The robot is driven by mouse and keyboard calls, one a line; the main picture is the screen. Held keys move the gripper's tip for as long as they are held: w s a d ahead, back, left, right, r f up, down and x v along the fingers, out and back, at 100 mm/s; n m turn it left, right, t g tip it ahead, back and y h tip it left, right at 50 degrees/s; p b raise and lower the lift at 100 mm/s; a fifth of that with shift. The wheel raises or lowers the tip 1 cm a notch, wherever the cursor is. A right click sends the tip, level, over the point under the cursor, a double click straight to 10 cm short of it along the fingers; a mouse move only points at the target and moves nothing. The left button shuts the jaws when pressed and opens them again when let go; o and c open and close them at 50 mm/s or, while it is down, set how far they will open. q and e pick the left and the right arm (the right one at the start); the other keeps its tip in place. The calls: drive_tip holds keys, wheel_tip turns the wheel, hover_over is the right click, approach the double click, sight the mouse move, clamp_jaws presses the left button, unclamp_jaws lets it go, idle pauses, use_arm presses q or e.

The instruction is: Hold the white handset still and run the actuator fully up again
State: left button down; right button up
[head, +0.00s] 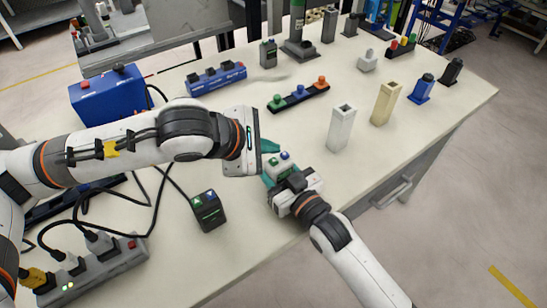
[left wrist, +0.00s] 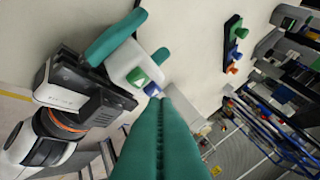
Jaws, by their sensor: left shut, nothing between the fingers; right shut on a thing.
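The white handset (head: 279,168) has a green button and a blue button. My right gripper (head: 283,178) is shut on it near the table's front edge; its teal fingers clasp the handset's sides in the left wrist view, where the handset (left wrist: 128,66) also shows. My left gripper (head: 268,146) is shut and empty, just beside the handset. In the left wrist view its closed fingertips (left wrist: 166,92) are close to the blue button (left wrist: 152,89); I cannot tell whether they touch it. An upright column on a grey-green base (head: 298,48), possibly the actuator, stands at the back.
A black box with arrow buttons (head: 208,211) stands left of the handset. White (head: 341,128) and cream (head: 386,103) square posts stand to the right. A strip of coloured knobs (head: 298,96) lies behind. Cables and a socket strip (head: 95,272) are at the left.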

use_arm(q)
drive_tip(key=shift+r, duration=2.1)
use_arm(e)
drive_tip(key=o, duration=1.1)
